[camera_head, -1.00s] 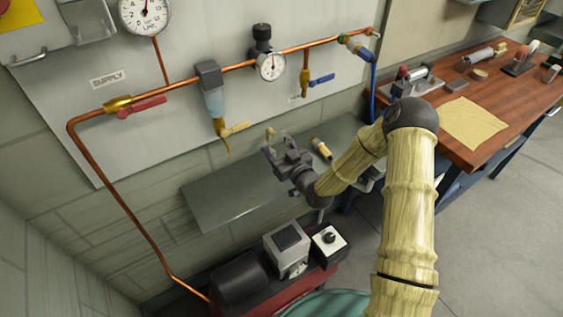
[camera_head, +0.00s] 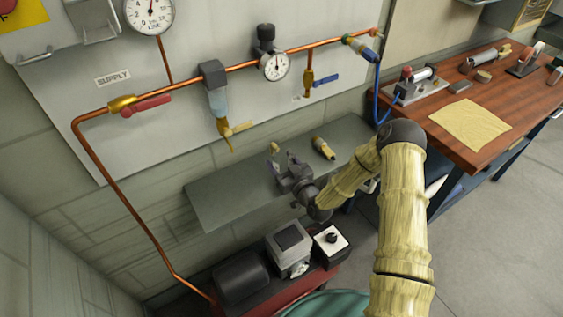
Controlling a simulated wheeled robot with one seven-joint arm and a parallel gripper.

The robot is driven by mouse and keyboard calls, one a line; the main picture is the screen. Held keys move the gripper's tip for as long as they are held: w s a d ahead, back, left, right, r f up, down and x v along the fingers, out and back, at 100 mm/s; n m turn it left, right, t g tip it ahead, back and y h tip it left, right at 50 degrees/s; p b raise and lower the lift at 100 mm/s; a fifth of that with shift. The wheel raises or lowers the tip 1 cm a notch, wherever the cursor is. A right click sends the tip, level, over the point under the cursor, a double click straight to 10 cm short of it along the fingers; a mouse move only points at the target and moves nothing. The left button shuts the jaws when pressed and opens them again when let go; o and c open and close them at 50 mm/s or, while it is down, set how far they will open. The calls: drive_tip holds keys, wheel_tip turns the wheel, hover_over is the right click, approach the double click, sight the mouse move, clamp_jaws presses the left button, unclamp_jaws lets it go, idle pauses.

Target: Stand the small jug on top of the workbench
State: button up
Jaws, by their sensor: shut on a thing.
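My gripper (camera_head: 279,164) is over the grey-green shelf (camera_head: 228,195) below the wall panel, with its jaws pointing toward the wall. It is shut on a small tan thing (camera_head: 274,147) at its fingertips. This may be the small jug, but it is too small and too hidden to tell its shape or tilt. I cannot tell whether it touches the shelf. The workbench (camera_head: 515,120) with a reddish wooden top stands at the right, well away from my gripper.
A tan and dark cylindrical thing (camera_head: 322,148) lies on the shelf right of my gripper. Copper pipe (camera_head: 190,82) and valves run along the panel. A compressor-like machine (camera_head: 240,277) stands below. A cloth (camera_head: 469,124), a clamp-like device (camera_head: 415,84) and other items occupy the workbench.

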drive_tip(key=shift+f, duration=0.2)
drive_tip(key=o, duration=1.1)
drive_tip(key=shift+r, duration=0.1)
drive_tip(key=shift+c, duration=0.2)
drive_tip(key=shift+r, duration=0.2)
drive_tip(key=shift+s+d+f, duration=0.15)
drive_tip(key=shift+s, duration=0.1)
drive_tip(key=b+v, duration=0.2)
drive_tip(key=v, duration=0.9)
drive_tip(key=shift+s, duration=0.15)
